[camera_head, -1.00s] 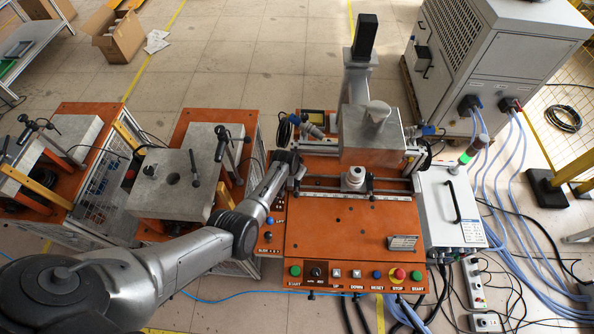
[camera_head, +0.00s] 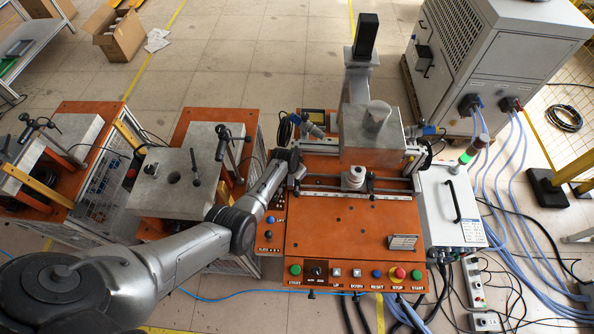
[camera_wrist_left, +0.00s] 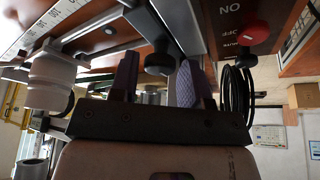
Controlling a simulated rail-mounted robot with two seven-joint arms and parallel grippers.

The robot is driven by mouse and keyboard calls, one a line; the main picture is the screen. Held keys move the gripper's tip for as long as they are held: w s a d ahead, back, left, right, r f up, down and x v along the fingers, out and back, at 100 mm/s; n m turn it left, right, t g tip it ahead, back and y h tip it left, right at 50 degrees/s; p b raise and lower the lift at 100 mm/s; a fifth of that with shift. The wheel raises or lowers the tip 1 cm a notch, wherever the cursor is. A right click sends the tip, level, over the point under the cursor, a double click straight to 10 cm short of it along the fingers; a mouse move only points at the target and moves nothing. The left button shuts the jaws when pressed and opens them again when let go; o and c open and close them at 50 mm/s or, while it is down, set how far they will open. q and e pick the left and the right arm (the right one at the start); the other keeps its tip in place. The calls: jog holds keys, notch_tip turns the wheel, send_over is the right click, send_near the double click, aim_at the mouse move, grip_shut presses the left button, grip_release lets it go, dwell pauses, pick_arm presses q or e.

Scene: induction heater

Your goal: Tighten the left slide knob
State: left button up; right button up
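In the left wrist view a black round knob (camera_wrist_left: 160,63) on a metal part sits in the gap between the purple fingers of my left gripper (camera_wrist_left: 157,78). The fingers are apart, and I see no clear contact with the knob. Whether it is fully between the fingertips or just beyond them is hard to tell. In the head view my left gripper (camera_head: 291,162) is at the left end of the metal slide rail (camera_head: 345,188) on the orange machine (camera_head: 350,235). The arm and gripper hide the knob there. My right gripper is not in view.
A red button (camera_wrist_left: 252,34) on a dark panel is right of the fingers in the wrist view. A white cylindrical piece (camera_wrist_left: 50,80) is at the left. In the head view, a grey block (camera_head: 372,138) stands behind the rail and a white control box (camera_head: 452,208) to the right.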

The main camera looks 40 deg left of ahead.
pick_arm(q)
jog(key=shift+s+r+p, duration=0.2)
jog(key=shift+r+p, duration=0.15)
jog(key=shift+r, duration=0.15)
jog(key=p+v, duration=0.2)
jog(key=v, duration=1)
jog(key=shift+r, duration=0.4)
jog(key=shift+o, duration=0.2)
jog(key=shift+s, duration=0.1)
